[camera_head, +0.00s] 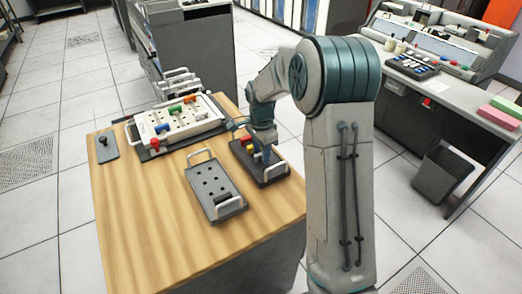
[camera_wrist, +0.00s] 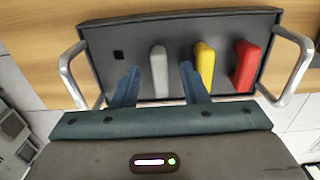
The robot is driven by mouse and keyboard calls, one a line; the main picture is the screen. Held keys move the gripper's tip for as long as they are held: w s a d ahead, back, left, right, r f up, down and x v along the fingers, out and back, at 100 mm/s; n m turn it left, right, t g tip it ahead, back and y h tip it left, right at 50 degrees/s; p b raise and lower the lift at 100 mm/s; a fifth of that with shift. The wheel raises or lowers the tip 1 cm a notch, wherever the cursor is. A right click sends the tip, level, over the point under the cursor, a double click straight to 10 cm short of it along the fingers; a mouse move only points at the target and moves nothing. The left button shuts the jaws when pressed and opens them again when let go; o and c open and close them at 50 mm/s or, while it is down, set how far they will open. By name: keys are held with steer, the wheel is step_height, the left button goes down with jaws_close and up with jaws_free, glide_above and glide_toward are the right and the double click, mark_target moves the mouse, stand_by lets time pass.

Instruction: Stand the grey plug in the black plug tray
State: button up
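The black plug tray (camera_head: 272,179) sits at the right edge of the wooden table and fills the top of the wrist view (camera_wrist: 136,30). The grey plug (camera_wrist: 159,70) stands in it, in a row with a yellow plug (camera_wrist: 204,65) and a red plug (camera_wrist: 245,66). My gripper (camera_wrist: 159,84) is open, with one finger on each side of the grey plug and gaps visible between. In the head view my gripper (camera_head: 264,150) is over the tray and the grey plug cannot be made out.
A grey board with holes (camera_head: 203,172) and a handle at each end lies left of the black tray. A white board (camera_head: 166,121) with several coloured plugs lies behind. A small grey plate (camera_head: 108,153) with a black knob is far left. The table's front left is clear.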

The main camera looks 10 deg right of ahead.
mark_target(261, 153)
step_height(261, 153, up, 14)
stand_by(0.6)
steer(key=s+r+n+t+p, duration=0.1)
steer(key=s+n+t+p, duration=0.1)
steer(key=s+n, duration=1.2)
steer(key=s+p, duration=0.1)
steer(key=s, duration=1.2)
steer(key=shift+s+r+t, duration=0.2)
steer(key=shift+t, duration=0.2)
